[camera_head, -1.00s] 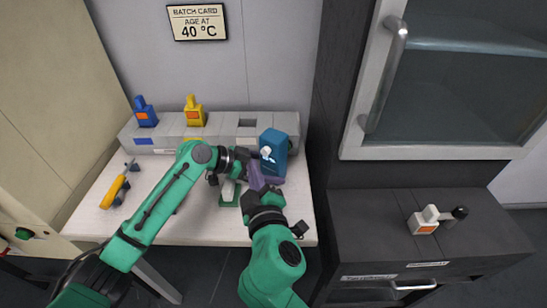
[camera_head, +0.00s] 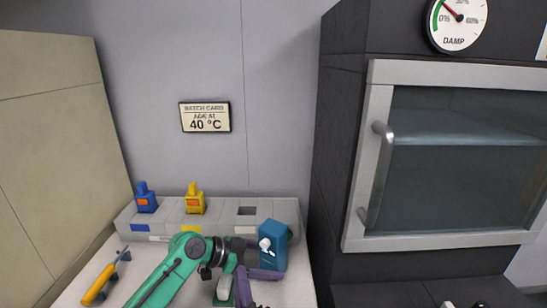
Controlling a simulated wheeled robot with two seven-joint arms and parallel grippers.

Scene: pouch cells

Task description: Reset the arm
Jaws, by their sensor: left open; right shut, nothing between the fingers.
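My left arm comes in from the bottom left, and its gripper (camera_head: 268,262) is open beside a blue box (camera_head: 272,236) with a white knob at the right end of the bench. One purple finger shows along the box's lower front; the other is hard to make out. My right gripper (camera_head: 243,286) is shut and empty, its purple fingers pointing up just left of and below the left gripper. The rest of the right arm is mostly below the view.
A yellow-handled tool (camera_head: 99,284) lies at left. A glass-doored cabinet (camera_head: 378,190) stands right. A green-and-white item (camera_head: 223,290) sits near the grippers.

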